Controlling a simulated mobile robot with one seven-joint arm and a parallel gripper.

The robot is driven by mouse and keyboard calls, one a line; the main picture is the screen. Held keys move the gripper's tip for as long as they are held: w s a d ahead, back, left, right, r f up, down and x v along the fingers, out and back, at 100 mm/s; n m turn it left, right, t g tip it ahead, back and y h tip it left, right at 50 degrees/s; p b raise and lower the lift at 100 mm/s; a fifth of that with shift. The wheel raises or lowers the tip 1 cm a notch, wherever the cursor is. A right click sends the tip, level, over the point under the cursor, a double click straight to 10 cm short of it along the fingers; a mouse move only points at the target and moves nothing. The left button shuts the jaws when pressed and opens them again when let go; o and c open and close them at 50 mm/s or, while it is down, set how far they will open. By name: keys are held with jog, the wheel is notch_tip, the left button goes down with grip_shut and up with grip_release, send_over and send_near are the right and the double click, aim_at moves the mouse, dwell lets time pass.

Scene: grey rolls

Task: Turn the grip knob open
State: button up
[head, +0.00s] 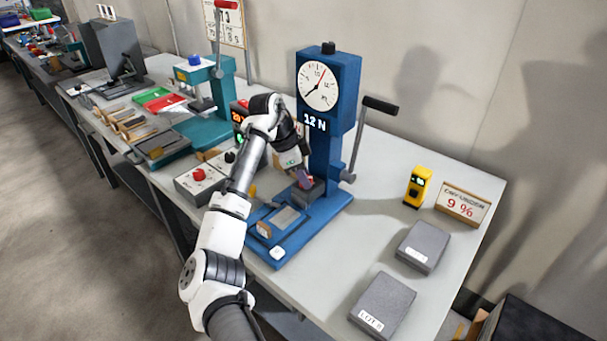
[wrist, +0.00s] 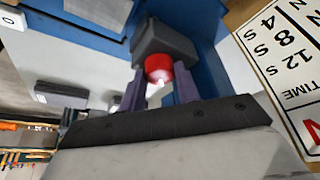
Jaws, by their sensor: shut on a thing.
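A blue test stand (head: 345,75) with a round dial (head: 318,86) and a "12 N" label stands on the bench. Low on it is a dark grey grip block (wrist: 165,38), which carries a red knob (wrist: 158,67). My gripper (head: 304,179) reaches down to this block from the left. In the wrist view its two purple-grey fingers (wrist: 159,80) stand on either side of the red knob, shut on it. In the head view the knob is mostly hidden by my gripper.
A lever (head: 380,105) sticks out on the stand's right side. A control box with a red button (head: 199,175) is left of my arm. A yellow device (head: 417,187), a "9 %" sign (head: 462,203) and two grey blocks (head: 420,247) are to the right.

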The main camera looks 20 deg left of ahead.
jog(key=n, duration=0.2)
jog(key=n+t+y+p, duration=0.1)
jog(key=n, duration=0.1)
jog(key=shift+s+d+n+p, duration=0.1)
jog(key=shift+d+n+p, duration=0.1)
jog(key=shift+n+p, duration=0.15)
jog(key=n+p, duration=0.1)
jog(key=n, duration=0.1)
jog(key=n+t+y+p, duration=0.1)
jog(key=n, duration=0.1)
jog(key=shift+s+d+r+n+y, duration=0.1)
jog(key=shift+r+n+y, duration=0.05)
jog(key=shift+n+y, duration=0.2)
jog(key=n+y+p, duration=0.1)
jog(key=n+p, duration=0.1)
jog(key=n, duration=0.2)
jog(key=shift+d+y+p, duration=0.1)
jog(key=shift+y+p, duration=0.25)
jog(key=shift+p, duration=0.05)
jog(key=shift+n+y+p, duration=0.7)
jog(key=shift+n+p, duration=0.4)
jog(key=shift+n, duration=1)
jog(key=o, duration=1)
